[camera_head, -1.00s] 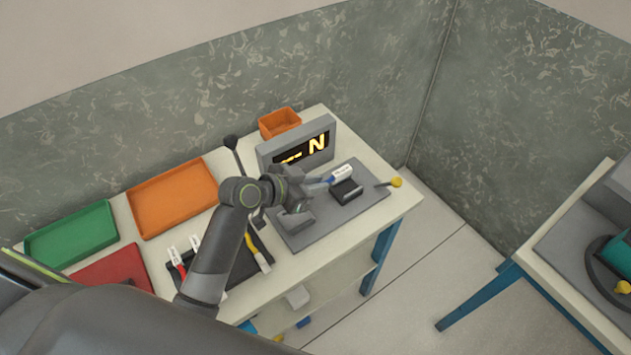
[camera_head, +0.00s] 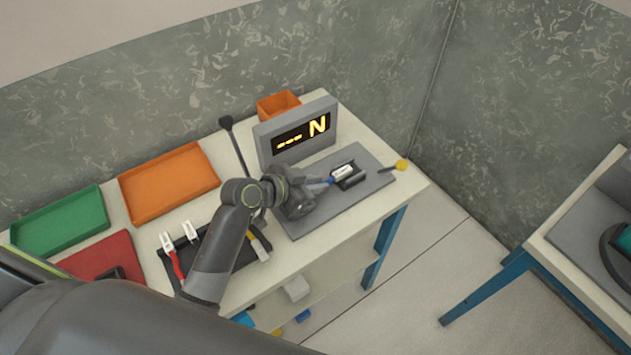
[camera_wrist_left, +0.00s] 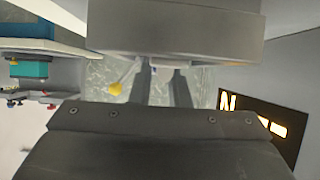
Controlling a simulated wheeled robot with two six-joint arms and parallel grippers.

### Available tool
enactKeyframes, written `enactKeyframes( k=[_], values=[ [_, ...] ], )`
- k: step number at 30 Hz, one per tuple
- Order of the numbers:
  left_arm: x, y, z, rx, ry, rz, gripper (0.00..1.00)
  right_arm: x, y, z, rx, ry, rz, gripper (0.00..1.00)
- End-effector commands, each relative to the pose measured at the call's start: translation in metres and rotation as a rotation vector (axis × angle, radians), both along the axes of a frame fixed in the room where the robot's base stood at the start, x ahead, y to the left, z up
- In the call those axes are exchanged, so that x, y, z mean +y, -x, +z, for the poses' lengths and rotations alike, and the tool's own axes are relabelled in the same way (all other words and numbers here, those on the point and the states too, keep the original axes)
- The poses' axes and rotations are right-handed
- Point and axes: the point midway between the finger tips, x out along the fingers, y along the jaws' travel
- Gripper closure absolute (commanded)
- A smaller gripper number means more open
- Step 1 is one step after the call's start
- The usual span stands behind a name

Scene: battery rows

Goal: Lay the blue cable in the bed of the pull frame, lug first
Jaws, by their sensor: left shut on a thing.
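The blue cable (camera_head: 329,181) shows as a short blue piece with a white part (camera_head: 342,172) at its right end. My left gripper (camera_head: 315,188) is shut on it from the left. The white part lies in or just over the black bed (camera_head: 352,182) of the pull frame; I cannot tell whether it touches the bottom. The pull frame's grey plate (camera_head: 322,215) carries a display (camera_head: 298,135) reading "N". In the left wrist view the gripper fingers (camera_wrist_left: 165,85) are close together, and the cable between them is mostly hidden. My right gripper is not in view.
A yellow-knobbed lever (camera_head: 401,165) stands at the plate's right end. Green (camera_head: 62,225), orange (camera_head: 168,184) and red (camera_head: 100,258) trays line the left; an orange bin (camera_head: 277,105) stands behind the display.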

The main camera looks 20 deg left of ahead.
Motion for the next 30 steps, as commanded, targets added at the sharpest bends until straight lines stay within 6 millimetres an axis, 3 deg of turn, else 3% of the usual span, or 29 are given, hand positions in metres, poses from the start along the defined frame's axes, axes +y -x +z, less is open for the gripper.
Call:
enactKeyframes(
  k=[9,10,16,25,30],
  values=[
    [0.0,0.0,-0.002,-0.001,0.001,0.0,1.0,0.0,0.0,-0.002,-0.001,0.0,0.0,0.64],
    [0.0,0.0,-0.002,-0.001,0.001,0.0,0.83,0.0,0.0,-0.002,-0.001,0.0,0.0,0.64],
    [0.0,0.0,-0.002,-0.001,0.001,0.0,0.59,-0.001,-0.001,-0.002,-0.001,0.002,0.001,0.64],
    [0.0,0.0,0.0,-0.001,0.001,0.0,0.59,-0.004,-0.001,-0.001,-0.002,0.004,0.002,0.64],
    [0.0,-0.001,0.022,-0.006,-0.002,-0.001,0.59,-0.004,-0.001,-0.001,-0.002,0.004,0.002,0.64]
  ],
)
